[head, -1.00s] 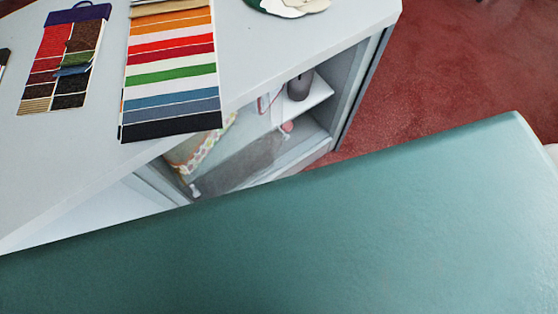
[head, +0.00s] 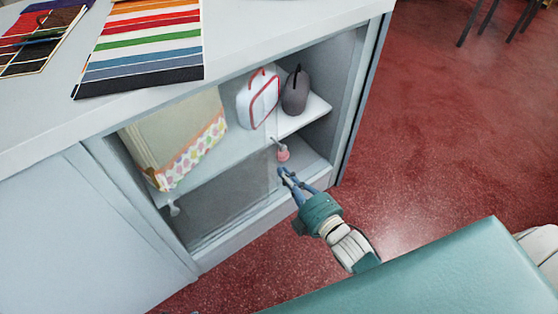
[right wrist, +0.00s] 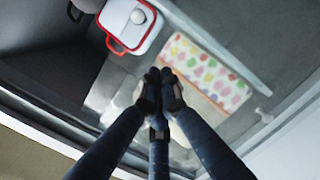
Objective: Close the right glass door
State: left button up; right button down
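The cabinet under the counter (head: 240,83) has an open-looking front with see-through glass. A faint upright glass edge (head: 275,165) shows near its middle, with a greyer glass pane (head: 225,205) to its left. I cannot tell for sure which door this pane is. A small pale knob (head: 174,209) shows at the lower left, also in the right wrist view (right wrist: 265,115). My right gripper (head: 285,174) is at the cabinet front, near the glass edge and below a small pink item. In the right wrist view its fingertips (right wrist: 161,84) are together, with nothing seen between them. My left gripper is not in view.
A white case with red trim (head: 258,98), a dark rounded object (head: 295,92) and a dotted folder (head: 185,140) are on the shelf. A pale solid panel (head: 85,230) is at left. Striped swatches (head: 145,45) lie on top.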

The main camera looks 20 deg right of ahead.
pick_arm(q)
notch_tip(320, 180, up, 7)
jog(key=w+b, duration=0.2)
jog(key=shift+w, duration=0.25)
pick_arm(e)
jog(key=w+d+f, duration=0.1)
jog(key=w+f, duration=0.1)
jog(key=w, duration=0.7)
jog(key=shift+w+d+f, duration=0.15)
jog(key=shift+f, duration=0.25)
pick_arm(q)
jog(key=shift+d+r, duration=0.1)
pick_arm(e)
jog(key=shift+d, duration=0.1)
